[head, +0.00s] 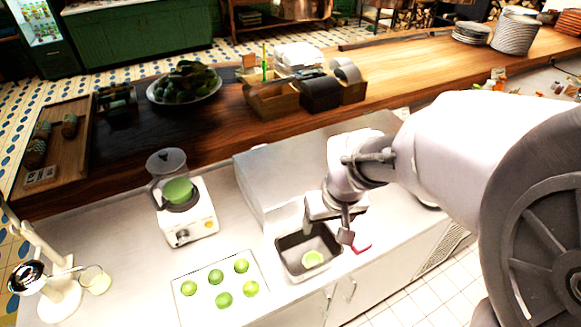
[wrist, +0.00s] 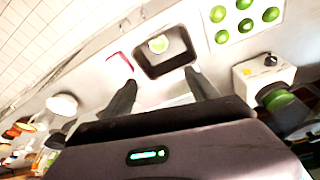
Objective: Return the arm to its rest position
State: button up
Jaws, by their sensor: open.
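My white arm reaches in from the right in the head view. My gripper (head: 326,222) is above the white counter, just over a small dark bin (head: 290,243). In the wrist view my gripper (wrist: 160,80) has its two dark fingers spread wide apart with nothing between them. The bin shows beyond the fingertips in the wrist view (wrist: 178,64).
A white tray (head: 188,312) with several green limes lies left of the bin. A juicer or blender (head: 190,222) with green contents stands behind it. A steel box (head: 275,180) is behind the bin. A red item (head: 362,248) lies right of it. A raised wooden counter (head: 215,125) runs behind.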

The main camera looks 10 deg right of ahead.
jog(key=s+a+f+m+t+y+b, duration=0.1)
jog(key=s+a+m+b, duration=0.1)
jog(key=s+b, duration=0.4)
jog(key=s+a+f+m+t+b, duration=0.1)
jog(key=s+a+m+b, duration=0.1)
jog(key=s+b, duration=0.5)
jog(key=shift+s+f+m+t+y+b, duration=0.2)
jog(key=shift+s+m+t+y+b, duration=0.1)
jog(key=shift+s+m+y, duration=0.15)
jog(key=shift+w+a, duration=0.1)
jog(key=shift+w, duration=0.05)
dwell(0.7)
